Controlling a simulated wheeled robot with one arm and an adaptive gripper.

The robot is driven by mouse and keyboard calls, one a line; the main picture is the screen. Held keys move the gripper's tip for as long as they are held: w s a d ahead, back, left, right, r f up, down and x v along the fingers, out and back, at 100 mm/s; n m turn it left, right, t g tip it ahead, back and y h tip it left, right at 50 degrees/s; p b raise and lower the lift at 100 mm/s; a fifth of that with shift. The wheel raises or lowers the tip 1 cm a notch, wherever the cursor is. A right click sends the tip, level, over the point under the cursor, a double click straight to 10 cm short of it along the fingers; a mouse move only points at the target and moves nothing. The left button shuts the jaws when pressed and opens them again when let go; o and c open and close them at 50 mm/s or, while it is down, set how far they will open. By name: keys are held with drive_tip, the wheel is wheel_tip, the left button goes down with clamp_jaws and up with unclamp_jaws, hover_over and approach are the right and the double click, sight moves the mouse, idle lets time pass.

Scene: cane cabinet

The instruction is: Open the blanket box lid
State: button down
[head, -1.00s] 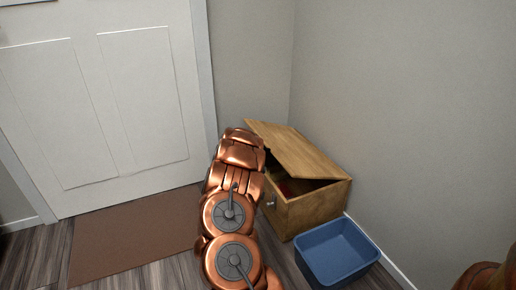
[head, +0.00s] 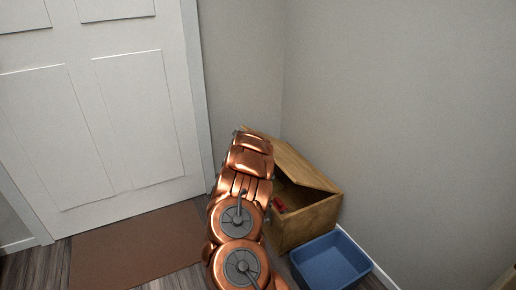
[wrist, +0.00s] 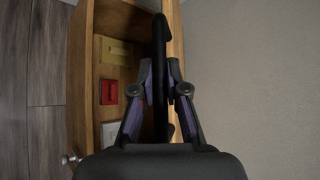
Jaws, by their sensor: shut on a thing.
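The wooden blanket box (head: 305,222) stands in the corner, low and right of centre in the head view. Its lid (head: 303,168) is tilted up, partly open, with a gap along the front. In the wrist view the box's wooden wall (wrist: 77,85) is at left, and the lid (wrist: 177,40) shows nearly edge-on as a tan strip. In the head view my arm hides the gripper and part of the box front.
A blue bin (head: 331,262) stands close in front of the box. Inside the box lie a red item (wrist: 109,92), a yellowish one (wrist: 116,52) and a pale one (wrist: 110,132). A wall is close at right; a brown mat (head: 135,250) lies before the white door (head: 100,100).

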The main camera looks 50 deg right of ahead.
drive_tip(key=c, duration=1.2)
unclamp_jaws()
drive_tip(key=shift+v, duration=5.95)
